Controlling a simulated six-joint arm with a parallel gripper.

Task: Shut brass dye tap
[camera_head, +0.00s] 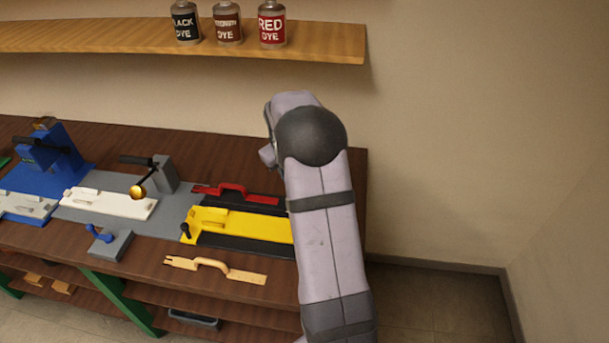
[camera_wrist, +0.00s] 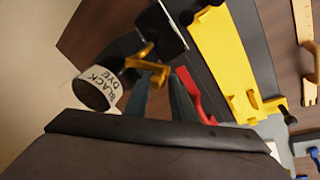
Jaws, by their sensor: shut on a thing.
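The brass dye tap (camera_wrist: 149,66) shows in the wrist view, beside a white container labelled BLACK DYE (camera_wrist: 97,88) and dark fittings. My gripper (camera_wrist: 160,77) has its two dark fingers at the tap's brass handle and is shut on it. The fingers hide part of the handle, so its exact angle is hard to tell. In the head view my arm covers the tap, this container and my gripper.
A yellow fixture (camera_head: 240,224) and a red-handled tool (camera_head: 235,193) lie on the workbench (camera_head: 60,245), left of my arm. A cream-handled tool (camera_head: 213,267) lies near the front edge. Dye bottles (camera_head: 228,24) stand on the wall shelf (camera_head: 180,38). The floor right of the bench is clear.

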